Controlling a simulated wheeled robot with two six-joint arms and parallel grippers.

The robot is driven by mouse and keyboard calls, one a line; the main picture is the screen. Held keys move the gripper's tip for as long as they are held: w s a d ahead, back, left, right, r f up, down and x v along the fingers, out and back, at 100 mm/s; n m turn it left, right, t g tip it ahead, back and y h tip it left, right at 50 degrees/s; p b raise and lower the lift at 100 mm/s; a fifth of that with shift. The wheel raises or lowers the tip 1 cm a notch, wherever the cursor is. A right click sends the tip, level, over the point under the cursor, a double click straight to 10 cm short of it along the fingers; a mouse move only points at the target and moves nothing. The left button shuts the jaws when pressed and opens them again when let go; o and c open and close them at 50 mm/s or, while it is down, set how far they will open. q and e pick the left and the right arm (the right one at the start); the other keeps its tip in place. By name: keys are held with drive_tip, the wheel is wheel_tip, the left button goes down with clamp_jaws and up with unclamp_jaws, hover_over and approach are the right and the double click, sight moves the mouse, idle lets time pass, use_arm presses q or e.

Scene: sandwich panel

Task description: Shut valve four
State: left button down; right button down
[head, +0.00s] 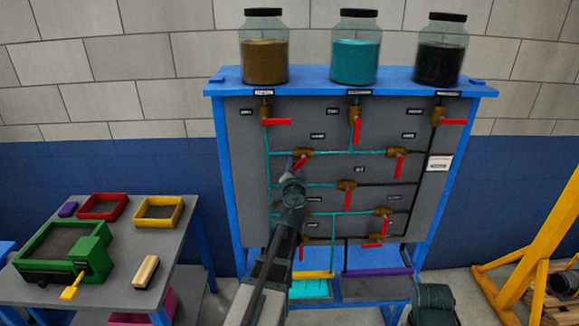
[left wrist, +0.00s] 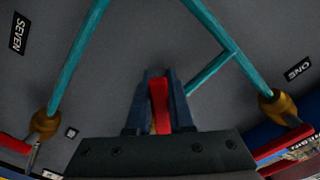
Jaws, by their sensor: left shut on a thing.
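A grey panel (head: 335,125) in a blue frame carries several brass valves with red handles on teal and black pipes. My left gripper (head: 293,185) is at the panel's left-middle part, just below a brass valve (head: 303,153) whose red handle (head: 300,163) runs down toward the jaws. In the left wrist view the jaws are shut on a red handle (left wrist: 159,105). Its valve body is hidden there. Labels reading SEVEN (left wrist: 18,34) and ONE (left wrist: 297,69) flank it; I cannot read a label FOUR.
Jars of brown (head: 264,60), teal (head: 355,58) and black (head: 440,60) contents stand on top. A teal tray (head: 310,290) and a purple-edged tray (head: 375,285) sit below. A side table (head: 190,240) stands left, a yellow frame (head: 530,250) right.

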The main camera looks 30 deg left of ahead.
use_arm(q)
drive_tip(key=n, duration=0.1)
drive_tip(key=d+n, duration=0.1)
drive_tip(key=n, duration=0.1)
drive_tip(key=w+f+n+b, duration=0.1)
drive_tip(key=shift+d+f+n, duration=0.1)
drive_tip(key=shift+d+n, duration=0.2)
drive_tip(key=shift+w+d+f+n, duration=0.15)
drive_tip(key=shift+d+n, duration=0.1)
drive_tip(key=shift+n, duration=0.45)
drive_tip(key=shift+w+d+r+n, duration=0.1)
drive_tip(key=shift+d+n, duration=0.15)
drive_tip(key=shift+n, duration=0.45)
drive_tip(key=shift+w+d+f+n, duration=0.15)
drive_tip(key=shift+d+n, duration=0.1)
drive_tip(key=shift+n, duration=0.45)
drive_tip(key=shift+r, duration=0.1)
drive_tip(key=c, duration=0.8)
unclamp_jaws()
drive_tip(key=v, duration=1.3)
drive_tip(key=shift+s+d, duration=0.25)
drive_tip(key=shift+d, duration=0.05)
